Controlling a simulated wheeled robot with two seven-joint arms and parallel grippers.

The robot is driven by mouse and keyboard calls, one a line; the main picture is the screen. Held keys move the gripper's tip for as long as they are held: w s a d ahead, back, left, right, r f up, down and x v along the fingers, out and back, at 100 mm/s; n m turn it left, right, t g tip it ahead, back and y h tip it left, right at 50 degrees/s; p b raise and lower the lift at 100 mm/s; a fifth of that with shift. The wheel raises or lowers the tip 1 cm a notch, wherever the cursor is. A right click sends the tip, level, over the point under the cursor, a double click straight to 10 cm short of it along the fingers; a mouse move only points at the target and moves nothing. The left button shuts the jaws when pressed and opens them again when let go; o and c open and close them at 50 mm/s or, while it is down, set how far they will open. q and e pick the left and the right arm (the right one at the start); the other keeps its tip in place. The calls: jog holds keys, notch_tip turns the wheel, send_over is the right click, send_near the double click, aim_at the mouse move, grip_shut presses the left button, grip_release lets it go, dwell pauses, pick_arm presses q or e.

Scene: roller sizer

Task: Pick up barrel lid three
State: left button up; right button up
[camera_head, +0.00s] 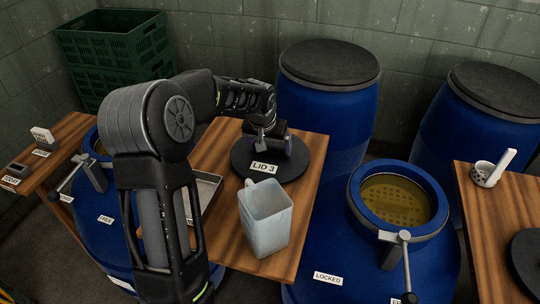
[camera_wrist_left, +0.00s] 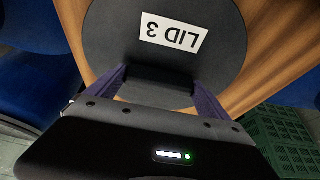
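Barrel lid three (camera_head: 240,161) is a flat black disc with a white "LID 3" label, lying on the wooden table in the head view. It also fills the top of the left wrist view (camera_wrist_left: 208,58), its label upside down. My left gripper (camera_head: 280,146) is low over the middle of the lid. In the wrist view its purple fingers (camera_wrist_left: 160,84) stand on both sides of the lid's black block handle (camera_wrist_left: 160,88). No clear gap shows, but I cannot tell whether they press on it. My right gripper is not in view.
A translucent jug (camera_head: 266,222) and a metal tray (camera_head: 207,188) share the table (camera_head: 235,250). An open blue barrel (camera_head: 330,245) marked "LOCKED" stands to its right, a lidded barrel (camera_head: 325,105) behind. Green crates (camera_head: 115,50) are at back left, another table (camera_head: 490,230) at right.

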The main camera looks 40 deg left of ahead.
aim_at(270, 146)
pick_arm(q)
jog(key=c, duration=1)
jog(key=shift+r, duration=0.15)
notch_tip(270, 146, up, 10)
jog(key=shift+f+b, duration=0.1)
jog(key=shift+b, duration=0.2)
